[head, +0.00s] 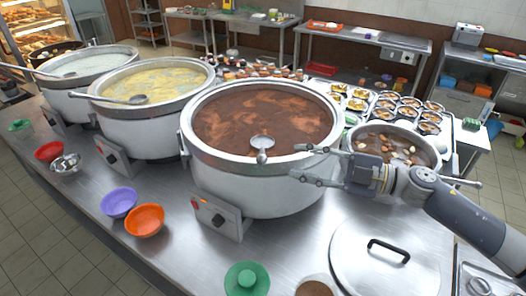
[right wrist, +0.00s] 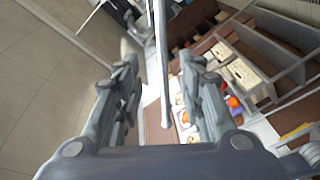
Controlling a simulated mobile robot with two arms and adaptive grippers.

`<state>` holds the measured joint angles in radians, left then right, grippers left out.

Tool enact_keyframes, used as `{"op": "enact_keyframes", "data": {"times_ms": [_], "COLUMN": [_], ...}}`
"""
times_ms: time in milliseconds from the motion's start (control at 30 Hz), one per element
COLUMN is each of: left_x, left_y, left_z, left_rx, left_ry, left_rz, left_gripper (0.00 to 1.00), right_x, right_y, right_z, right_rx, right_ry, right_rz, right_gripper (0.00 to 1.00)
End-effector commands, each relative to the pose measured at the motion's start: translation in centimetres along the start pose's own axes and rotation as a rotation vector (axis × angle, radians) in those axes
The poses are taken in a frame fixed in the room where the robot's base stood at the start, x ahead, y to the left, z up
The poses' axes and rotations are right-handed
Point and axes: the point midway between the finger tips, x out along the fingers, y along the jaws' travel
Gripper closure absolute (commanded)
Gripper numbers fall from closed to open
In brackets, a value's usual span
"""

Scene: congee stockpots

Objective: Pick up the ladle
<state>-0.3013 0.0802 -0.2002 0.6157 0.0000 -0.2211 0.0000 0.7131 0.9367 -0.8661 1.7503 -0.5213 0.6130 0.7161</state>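A metal ladle (head: 262,142) rests in the large pot of brown congee (head: 264,108), its bowl near the front of the surface. Its handle is hard to make out. My right gripper (head: 298,161) is open at the pot's right front rim, to the right of the ladle's bowl and apart from it. In the right wrist view its fingers (right wrist: 162,75) stand wide apart. A thin grey rod shows between them; I cannot tell whether it is the ladle's handle. My left gripper is out of view.
Two more pots, one of yellow congee (head: 165,80) and one of pale congee (head: 88,66), hold ladles too. A smaller brown pot (head: 420,139) stands behind my right arm. A lid (head: 350,262), an orange bowl (head: 145,222) and a purple bowl (head: 118,203) lie in front.

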Motion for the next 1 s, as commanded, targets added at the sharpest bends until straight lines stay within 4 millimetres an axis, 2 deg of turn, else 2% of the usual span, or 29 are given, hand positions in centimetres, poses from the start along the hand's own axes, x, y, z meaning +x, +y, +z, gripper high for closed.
{"op": "enact_keyframes", "data": {"times_ms": [33, 200, 467, 733, 1000], "left_x": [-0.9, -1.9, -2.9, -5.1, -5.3], "left_y": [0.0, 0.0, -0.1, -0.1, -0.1], "left_z": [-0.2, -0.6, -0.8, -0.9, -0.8], "left_rx": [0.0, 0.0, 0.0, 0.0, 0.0], "left_ry": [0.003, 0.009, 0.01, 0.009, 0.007], "left_rz": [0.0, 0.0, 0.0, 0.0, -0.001], "left_gripper": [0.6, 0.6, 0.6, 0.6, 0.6], "right_x": [1.0, 3.4, 5.2, 8.7, 9.6], "right_y": [0.4, 0.4, 0.2, -0.1, -0.3], "right_z": [-0.5, -0.4, -0.5, -0.8, -0.5], "right_rx": [0.0, 0.0, 0.0, 0.0, -0.002], "right_ry": [0.005, 0.003, 0.002, 0.002, 0.0], "right_rz": [0.0, 0.0, -0.001, -0.001, -0.001], "right_gripper": [0.64, 0.64, 0.64, 0.64, 0.64]}}
